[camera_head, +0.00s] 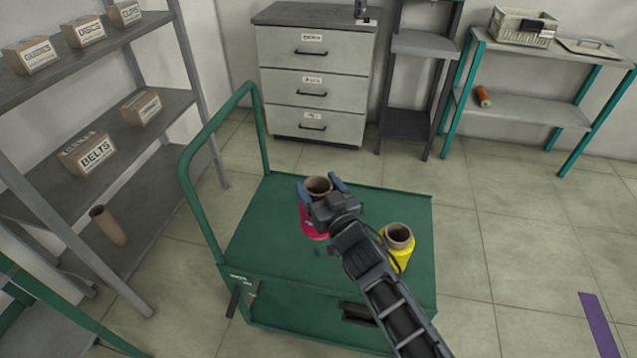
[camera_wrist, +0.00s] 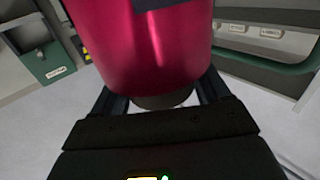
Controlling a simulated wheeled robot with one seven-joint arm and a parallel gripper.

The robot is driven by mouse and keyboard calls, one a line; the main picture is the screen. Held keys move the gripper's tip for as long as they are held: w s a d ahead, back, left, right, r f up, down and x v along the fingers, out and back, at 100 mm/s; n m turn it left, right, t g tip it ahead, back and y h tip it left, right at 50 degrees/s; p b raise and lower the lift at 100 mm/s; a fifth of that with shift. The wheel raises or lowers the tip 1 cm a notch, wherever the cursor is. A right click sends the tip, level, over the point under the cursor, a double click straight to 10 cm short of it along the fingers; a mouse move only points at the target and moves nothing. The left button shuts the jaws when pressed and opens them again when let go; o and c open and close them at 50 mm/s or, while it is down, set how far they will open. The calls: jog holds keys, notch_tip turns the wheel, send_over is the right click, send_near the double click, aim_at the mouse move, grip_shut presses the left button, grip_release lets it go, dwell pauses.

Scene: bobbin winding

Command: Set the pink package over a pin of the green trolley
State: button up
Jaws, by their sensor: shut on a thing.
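The pink package (camera_head: 311,226) is a pink-red spool on a brown tube, whose open top end shows. My gripper (camera_head: 320,186) is shut on it, with one finger on each side near its top. The package is over the middle of the green trolley's deck (camera_head: 262,235). I cannot tell whether its bottom touches the deck or a pin. In the wrist view the pink package (camera_wrist: 150,50) fills the space between the fingers. A yellow package (camera_head: 403,258) stands upright on the deck to the right, partly behind my arm. No bare pin shows clearly.
The trolley's tall green handle (camera_head: 186,178) rises at the deck's left. A shelf rack (camera_head: 150,180) with boxes stands left. A drawer cabinet (camera_head: 312,88) and a teal-legged table (camera_head: 520,107) are behind. The floor to the right is mostly clear, with a purple strip (camera_head: 600,325).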

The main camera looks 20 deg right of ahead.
notch_tip(320, 180, down, 3)
jog(key=shift+f+b, duration=0.1)
jog(key=shift+b, duration=1)
jog(key=shift+s, duration=0.1)
jog(key=shift+f, duration=0.1)
jog(key=shift+f+b, duration=2.85)
jog(key=shift+f, duration=0.2)
notch_tip(320, 180, down, 2)
jog(key=shift+f+b, duration=0.1)
jog(key=shift+b, duration=1)
